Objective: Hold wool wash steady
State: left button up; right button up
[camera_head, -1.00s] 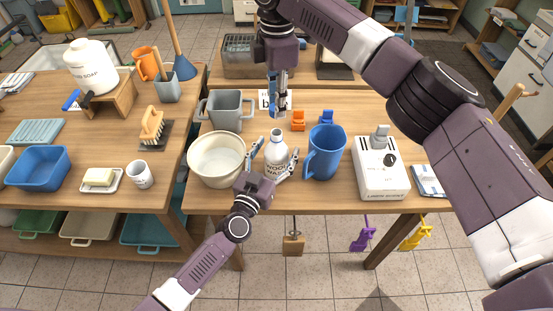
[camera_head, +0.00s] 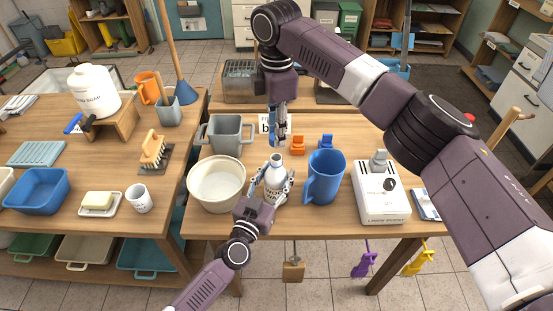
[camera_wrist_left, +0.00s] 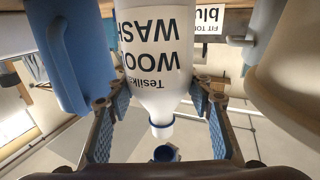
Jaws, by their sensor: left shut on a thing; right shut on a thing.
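The white wool wash bottle (camera_head: 275,178) stands upright on the table between the cream bowl and the blue jug. My left gripper (camera_head: 276,187) is shut on its body from the front. In the left wrist view the bottle (camera_wrist_left: 158,60) looks upside down between the blue-padded fingers (camera_wrist_left: 158,108), its label partly visible. A small blue round thing (camera_wrist_left: 165,153) shows just beyond the neck. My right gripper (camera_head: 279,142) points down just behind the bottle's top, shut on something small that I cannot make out.
The cream bowl (camera_head: 217,185) is close on the left and the blue jug (camera_head: 325,178) close on the right.

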jog(key=shift+f, duration=1.85)
jog(key=shift+f, duration=0.15)
jog(key=shift+f, duration=0.75)
jog(key=shift+f, duration=0.6)
